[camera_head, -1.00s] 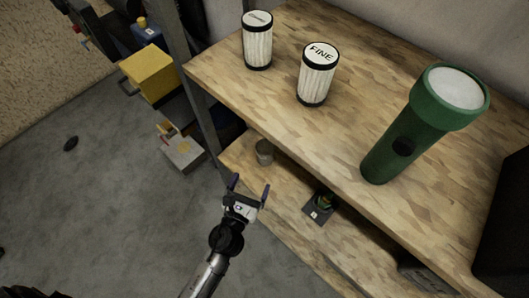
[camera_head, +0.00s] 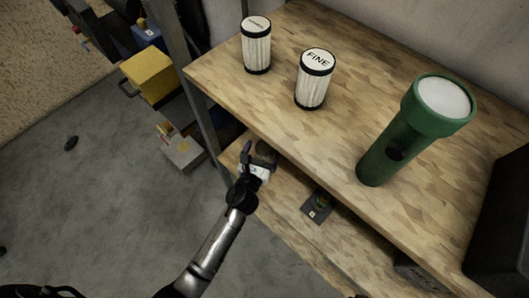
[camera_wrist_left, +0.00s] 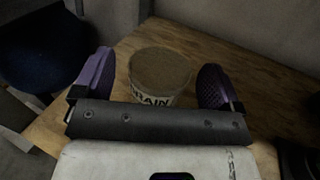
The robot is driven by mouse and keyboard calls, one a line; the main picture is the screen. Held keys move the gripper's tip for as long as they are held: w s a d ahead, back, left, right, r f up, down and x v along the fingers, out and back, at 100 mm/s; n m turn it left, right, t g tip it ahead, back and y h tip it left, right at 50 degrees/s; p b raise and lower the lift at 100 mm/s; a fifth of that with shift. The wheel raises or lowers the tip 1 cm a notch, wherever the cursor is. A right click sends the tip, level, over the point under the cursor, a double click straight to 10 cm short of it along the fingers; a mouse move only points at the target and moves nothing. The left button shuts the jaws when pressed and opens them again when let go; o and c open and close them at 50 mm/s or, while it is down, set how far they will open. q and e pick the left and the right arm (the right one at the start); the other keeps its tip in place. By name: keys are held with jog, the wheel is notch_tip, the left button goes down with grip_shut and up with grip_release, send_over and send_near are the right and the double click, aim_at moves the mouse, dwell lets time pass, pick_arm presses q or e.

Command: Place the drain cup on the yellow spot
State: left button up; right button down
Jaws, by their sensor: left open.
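The drain cup (camera_wrist_left: 158,72) stands on the lower wooden shelf, a short round cup with a brown top and a pale label reading "RAIN", partly cut off. In the left wrist view it sits between the two purple fingers of my left gripper (camera_wrist_left: 156,74), with a gap visible on both sides. In the head view my left gripper (camera_head: 260,160) reaches in under the upper shelf and is open around the cup, which it mostly hides. No yellow spot can be made out in either view. My right gripper is not in view.
The upper shelf (camera_head: 290,130) overhangs the cup and carries two white ribbed filters (camera_head: 257,50) (camera_head: 314,82) and a green flashlight (camera_head: 410,130). A small dark item (camera_head: 317,207) lies on the lower shelf. A metal post (camera_head: 190,75) rises at the left.

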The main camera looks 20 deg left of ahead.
pick_arm(q)
jog(key=shift+w, duration=0.35)
jog(key=shift+f, duration=0.1)
jog(key=shift+s, duration=0.1)
jog(key=c, duration=1.1)
